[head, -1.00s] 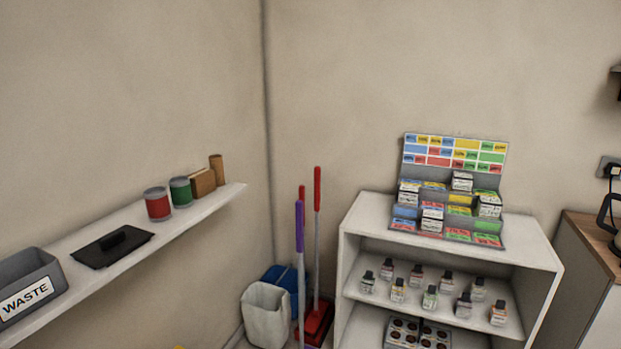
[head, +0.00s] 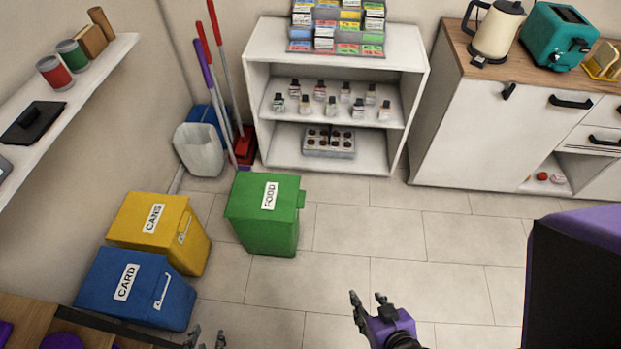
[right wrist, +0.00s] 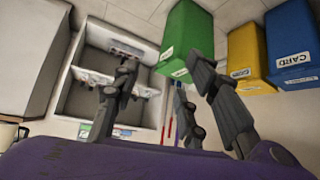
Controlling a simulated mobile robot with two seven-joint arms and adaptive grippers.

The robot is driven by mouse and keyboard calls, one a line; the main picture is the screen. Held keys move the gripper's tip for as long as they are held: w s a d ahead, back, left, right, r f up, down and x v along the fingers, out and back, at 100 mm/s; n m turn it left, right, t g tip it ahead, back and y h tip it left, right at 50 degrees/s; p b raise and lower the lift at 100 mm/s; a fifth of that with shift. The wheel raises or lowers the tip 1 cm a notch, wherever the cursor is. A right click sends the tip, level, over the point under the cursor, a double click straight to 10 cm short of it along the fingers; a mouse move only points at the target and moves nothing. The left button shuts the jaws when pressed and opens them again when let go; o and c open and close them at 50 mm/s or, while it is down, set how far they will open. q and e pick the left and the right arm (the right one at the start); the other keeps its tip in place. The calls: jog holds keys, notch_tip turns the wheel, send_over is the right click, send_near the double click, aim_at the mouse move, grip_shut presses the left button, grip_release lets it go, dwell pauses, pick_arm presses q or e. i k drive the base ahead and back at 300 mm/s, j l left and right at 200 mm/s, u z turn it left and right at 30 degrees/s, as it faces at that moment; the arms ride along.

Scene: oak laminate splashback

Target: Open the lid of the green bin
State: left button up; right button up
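The green bin (head: 270,237) labelled FOOD stands on the floor left of centre in the head view. Its lid (head: 240,192) lies flat and closed on top, with a small green tab on the right side. The bin also shows at the upper middle of the right wrist view (right wrist: 188,40). My right gripper (head: 368,299) is open and empty, to the right of the bin and nearer me, apart from it. My left gripper (head: 207,338) shows only its fingertips at the bottom edge. They are apart with nothing visible between them.
A yellow CANS bin (head: 195,247) and a blue CARD bin (head: 170,302) stand left of the green bin. The tiled floor (head: 430,255) to the right is clear.

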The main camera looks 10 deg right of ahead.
aim_at(254, 196)
jog(key=k+l+z, duration=0.15)
jog(key=l, duration=0.2)
jog(key=l+u, duration=0.1)
jog(key=u, duration=0.35)
jog(key=l+u, duration=0.3)
jog(key=l, duration=0.2)
jog(key=l+u, duration=0.35)
jog(key=l, duration=0.2)
jog(key=l+u, duration=0.1)
jog(key=l, duration=0.45)
jog(key=k+l+u, duration=0.1)
jog(key=l, duration=0.4)
jog(key=k+l, duration=0.1)
jog(key=l, duration=0.75)
jog(key=k+l, duration=0.15)
jog(key=l, duration=0.25)
jog(key=k+l, duration=0.1)
jog(key=l, duration=0.3)
jog(key=i+u, duration=0.05)
